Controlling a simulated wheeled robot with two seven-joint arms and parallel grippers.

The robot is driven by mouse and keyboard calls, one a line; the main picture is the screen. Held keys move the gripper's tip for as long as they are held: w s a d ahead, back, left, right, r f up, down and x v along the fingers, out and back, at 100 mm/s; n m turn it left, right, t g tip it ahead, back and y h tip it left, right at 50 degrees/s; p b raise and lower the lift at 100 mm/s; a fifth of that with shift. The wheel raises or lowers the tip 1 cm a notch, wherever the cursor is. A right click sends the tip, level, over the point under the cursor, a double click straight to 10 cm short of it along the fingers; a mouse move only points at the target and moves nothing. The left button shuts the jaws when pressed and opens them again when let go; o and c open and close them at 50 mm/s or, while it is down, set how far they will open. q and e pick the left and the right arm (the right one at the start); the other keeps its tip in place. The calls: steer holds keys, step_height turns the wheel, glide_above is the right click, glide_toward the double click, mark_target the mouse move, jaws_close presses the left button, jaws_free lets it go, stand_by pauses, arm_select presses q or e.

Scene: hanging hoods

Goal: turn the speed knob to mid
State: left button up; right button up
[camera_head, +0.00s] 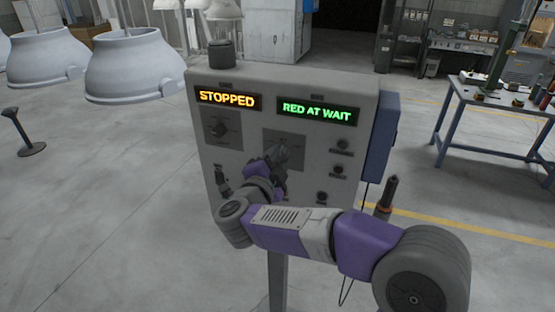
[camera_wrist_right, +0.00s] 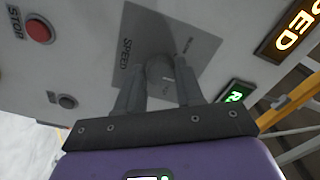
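The speed knob (camera_wrist_right: 164,72) sits on a grey plate (camera_wrist_right: 197,47) marked SPEED on the control panel (camera_head: 235,150). In the head view, my right gripper (camera_head: 277,155) is in front of this plate (camera_head: 297,139) and largely hides the knob. In the right wrist view, the fingers of my right gripper (camera_wrist_right: 160,88) lie on either side of the knob, with little or no gap visible. The knob's pointer and exact setting cannot be read. My left gripper is not in view.
The panel has lit displays reading STOPPED (camera_head: 228,98) and RED AT WAIT (camera_head: 317,111). White hoods (camera_head: 135,65) hang at left; a workbench (camera_head: 500,100) stands right.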

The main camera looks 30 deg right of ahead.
steer(key=o, duration=0.3)
steer(key=shift+o, duration=0.2)
steer(key=v, duration=0.7)
steer(key=shift+s+a, duration=0.2)
steer(key=shift+s, duration=0.05)
